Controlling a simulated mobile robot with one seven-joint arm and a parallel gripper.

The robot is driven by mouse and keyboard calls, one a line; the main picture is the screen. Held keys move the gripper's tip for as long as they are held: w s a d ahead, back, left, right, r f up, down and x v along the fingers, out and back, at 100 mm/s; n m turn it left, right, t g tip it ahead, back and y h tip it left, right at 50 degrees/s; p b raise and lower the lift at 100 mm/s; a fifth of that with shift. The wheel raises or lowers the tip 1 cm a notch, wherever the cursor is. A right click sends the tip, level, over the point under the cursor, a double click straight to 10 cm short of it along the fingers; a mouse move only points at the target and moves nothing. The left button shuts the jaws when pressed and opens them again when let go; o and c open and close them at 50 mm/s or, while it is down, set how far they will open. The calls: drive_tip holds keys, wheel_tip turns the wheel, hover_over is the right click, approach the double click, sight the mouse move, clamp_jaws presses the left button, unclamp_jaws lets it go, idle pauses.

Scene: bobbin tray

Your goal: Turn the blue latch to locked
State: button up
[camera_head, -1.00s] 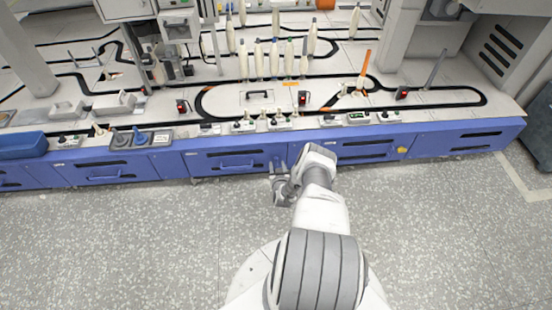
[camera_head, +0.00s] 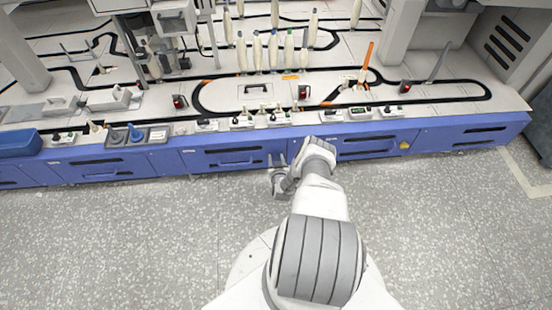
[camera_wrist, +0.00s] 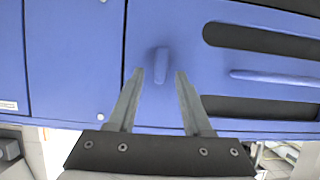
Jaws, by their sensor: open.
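The blue latch (camera_wrist: 162,66) is a small upright knob on the blue cabinet front (camera_wrist: 75,60), seen in the wrist view. It stands just beyond and between my fingertips. My gripper (camera_wrist: 160,82) is open, with one finger on either side of the latch's lower end; I cannot tell whether they touch it. In the head view my gripper (camera_head: 277,162) is close to the blue front, and the latch cannot be made out there.
A blue bar handle (camera_wrist: 272,77) with dark slots above and below is right of the latch. The bench top (camera_head: 240,95) above carries several white bobbins (camera_head: 273,50) and small switches. The speckled floor (camera_head: 120,235) in front is clear.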

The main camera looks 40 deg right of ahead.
clamp_jaws()
drive_tip(key=shift+s+d+m+t+y, duration=0.15)
drive_tip(key=shift+m+t+y, duration=0.15)
drive_tip(key=shift+m+y, duration=0.3)
drive_tip(key=shift+s+d+m+t+y, duration=0.15)
drive_tip(key=shift+m+t+y, duration=0.2)
drive_tip(key=shift+m, duration=0.45)
drive_tip(key=shift+w, duration=0.15)
unclamp_jaws()
